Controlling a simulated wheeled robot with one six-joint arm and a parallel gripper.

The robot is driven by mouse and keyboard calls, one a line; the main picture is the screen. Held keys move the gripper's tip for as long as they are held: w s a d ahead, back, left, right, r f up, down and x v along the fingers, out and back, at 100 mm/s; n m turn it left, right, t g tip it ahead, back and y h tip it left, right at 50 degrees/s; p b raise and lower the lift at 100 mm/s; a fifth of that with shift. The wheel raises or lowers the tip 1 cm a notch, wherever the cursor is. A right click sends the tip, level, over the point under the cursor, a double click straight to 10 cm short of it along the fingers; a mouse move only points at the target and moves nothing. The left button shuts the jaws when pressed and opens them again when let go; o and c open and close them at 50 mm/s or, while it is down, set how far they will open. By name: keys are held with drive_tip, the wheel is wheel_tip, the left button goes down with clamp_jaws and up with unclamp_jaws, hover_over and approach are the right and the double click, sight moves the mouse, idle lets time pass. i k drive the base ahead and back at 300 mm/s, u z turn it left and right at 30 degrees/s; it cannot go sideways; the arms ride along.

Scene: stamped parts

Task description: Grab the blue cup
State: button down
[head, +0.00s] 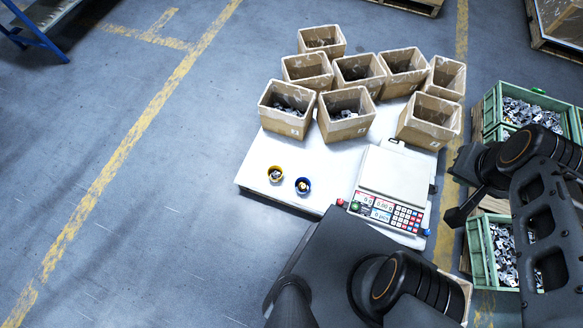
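My gripper (462,188) appears to be the dark end of my arm at the right, beyond the table's right side and well apart from the blue cup. Nothing covers the blue cup.
A weighing scale (396,174) with a keypad stands right of the cups. Several cardboard boxes (345,127) of metal parts crowd the table's back. Green crates (483,262) of parts stand at the right. The floor (170,220) left of the table is clear.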

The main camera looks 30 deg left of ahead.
sight(302, 185)
drive_tip(key=u, duration=3.7)
drive_tip(key=i, duration=1.5)
drive_tip(key=z, duration=3.5)
